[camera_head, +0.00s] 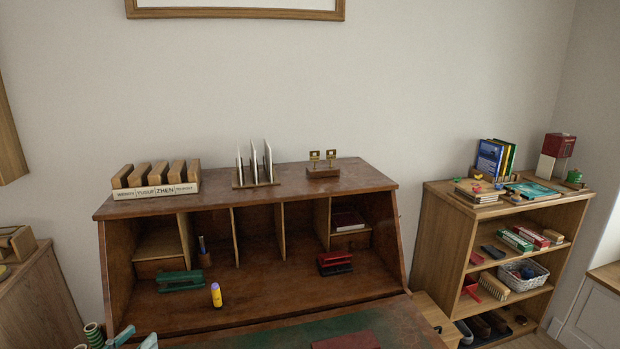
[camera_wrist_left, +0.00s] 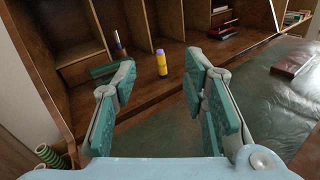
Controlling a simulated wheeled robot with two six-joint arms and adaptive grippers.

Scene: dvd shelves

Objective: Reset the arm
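My left gripper (camera_head: 136,338) shows at the bottom left edge of the head view, in front of the wooden desk (camera_head: 110,255). In the left wrist view my left gripper (camera_wrist_left: 160,76) has its two teal-padded fingers spread apart, with nothing held between them. Beyond the fingers a yellow glue stick with a purple cap (camera_wrist_left: 162,62) stands upright on the desk. It also shows in the head view (camera_head: 216,295). My right gripper is in neither view.
A green stapler (camera_head: 180,281) and a red and black hole punch (camera_head: 334,263) sit inside the desk. A dark red book (camera_head: 346,341) lies on the green writing surface. A wooden shelf (camera_head: 447,220) with books, boxes and a basket stands at right.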

